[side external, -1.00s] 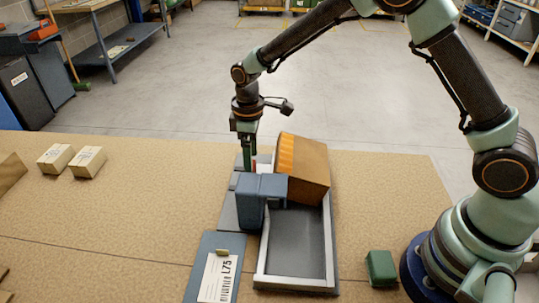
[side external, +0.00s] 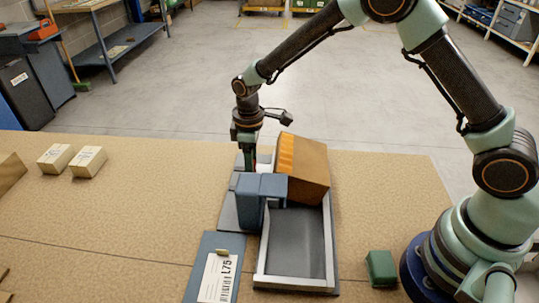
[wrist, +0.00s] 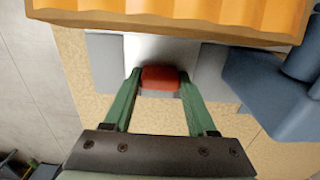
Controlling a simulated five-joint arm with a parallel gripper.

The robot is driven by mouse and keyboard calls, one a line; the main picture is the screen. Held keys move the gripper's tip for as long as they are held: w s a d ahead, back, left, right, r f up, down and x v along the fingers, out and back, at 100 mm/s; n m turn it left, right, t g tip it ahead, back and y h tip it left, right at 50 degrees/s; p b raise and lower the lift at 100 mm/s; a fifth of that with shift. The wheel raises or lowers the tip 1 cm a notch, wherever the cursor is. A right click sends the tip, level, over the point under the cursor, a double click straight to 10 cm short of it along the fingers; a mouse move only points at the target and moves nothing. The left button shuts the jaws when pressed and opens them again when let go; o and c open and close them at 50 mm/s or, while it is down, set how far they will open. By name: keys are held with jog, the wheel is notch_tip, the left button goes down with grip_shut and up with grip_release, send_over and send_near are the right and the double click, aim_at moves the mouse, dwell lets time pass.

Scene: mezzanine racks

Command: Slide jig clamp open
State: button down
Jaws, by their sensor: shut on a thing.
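The jig (side external: 262,275) lies on the tan bench, with a metal-framed grey tray. A blue-grey block (side external: 255,190) stands at its left side and also shows in the wrist view (wrist: 270,95). A brown block with an orange ribbed face (side external: 312,165) leans, tilted, at the tray's far end; its ribbed edge fills the top of the wrist view (wrist: 180,12). My gripper (side external: 249,166) points down behind the blue-grey block. In the wrist view its green fingers (wrist: 160,85) are shut on a red handle (wrist: 160,78) at the end of a pale slide plate (wrist: 160,50).
A blue-grey board with an L75 label (side external: 218,275) lies left of the tray. A small green block (side external: 380,267) sits near my base. Two cartons (side external: 88,161) (side external: 55,157) lie at the left. The bench between cartons and jig is clear.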

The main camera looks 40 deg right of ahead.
jog(key=shift+w+a, duration=1.25)
jog(key=shift+c, duration=1)
grip_release()
notch_tip(320, 180, up, 12)
jog(key=shift+s+r, duration=0.1)
jog(key=shift+r, duration=0.05)
